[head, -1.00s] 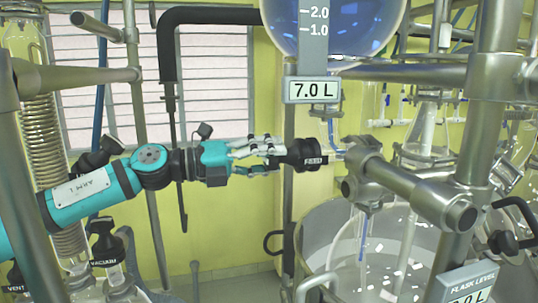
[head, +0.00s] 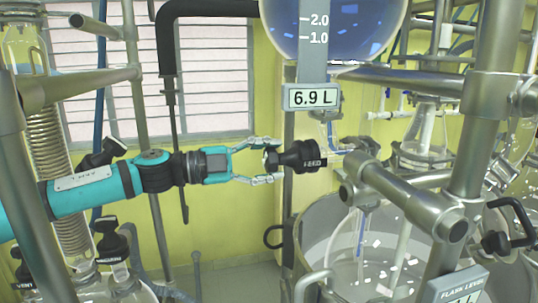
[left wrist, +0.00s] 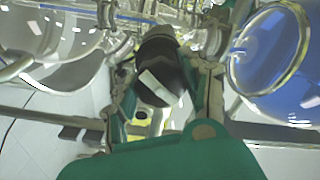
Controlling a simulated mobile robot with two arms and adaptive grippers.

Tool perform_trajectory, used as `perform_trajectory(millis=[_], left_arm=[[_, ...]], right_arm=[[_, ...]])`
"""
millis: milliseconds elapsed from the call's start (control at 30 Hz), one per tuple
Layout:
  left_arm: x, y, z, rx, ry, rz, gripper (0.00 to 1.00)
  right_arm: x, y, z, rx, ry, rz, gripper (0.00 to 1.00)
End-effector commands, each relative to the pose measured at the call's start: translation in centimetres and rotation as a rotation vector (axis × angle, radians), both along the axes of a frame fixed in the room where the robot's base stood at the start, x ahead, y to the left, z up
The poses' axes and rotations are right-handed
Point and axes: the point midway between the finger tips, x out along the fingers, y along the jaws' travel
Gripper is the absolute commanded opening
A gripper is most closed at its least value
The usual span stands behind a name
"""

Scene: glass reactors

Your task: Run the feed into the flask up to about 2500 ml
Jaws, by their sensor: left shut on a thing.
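The black feed knob (head: 298,157), lettered FEED, sits on the valve under the round feed vessel (head: 350,25) of blue liquid. My left gripper (head: 268,160) is shut on the knob from the left in the head view. In the left wrist view the knob (left wrist: 158,65) with its white label is between my left fingers (left wrist: 160,95). The clear flask (head: 375,255) sits in the grey metal pot at the lower right. The flask level sign (head: 462,290) is cut off, and its number cannot be read. My right gripper is not in view.
Steel posts and clamps (head: 400,195) stand close to the right of the knob. A black VACUUM knob (head: 110,240) and a VENT knob (head: 22,265) are at the lower left. A window (head: 212,80) is behind my left arm.

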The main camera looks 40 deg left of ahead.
Motion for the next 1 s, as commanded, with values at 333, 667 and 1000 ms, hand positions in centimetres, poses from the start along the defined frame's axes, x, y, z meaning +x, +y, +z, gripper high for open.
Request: perform_trajectory(millis=[333, 667, 1000], left_arm=[[0.0, 0.0, 0.3, -0.245, 0.211, 0.003, 0.14], [0.0, 0.0, 0.1, -0.426, 0.365, 0.002, 0.14], [0.0, 0.0, 0.0, -0.512, 0.438, 0.002, 0.14]], right_arm=[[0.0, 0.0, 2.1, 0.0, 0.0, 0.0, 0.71], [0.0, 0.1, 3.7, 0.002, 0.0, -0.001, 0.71], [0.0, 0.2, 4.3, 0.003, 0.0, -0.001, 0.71]])
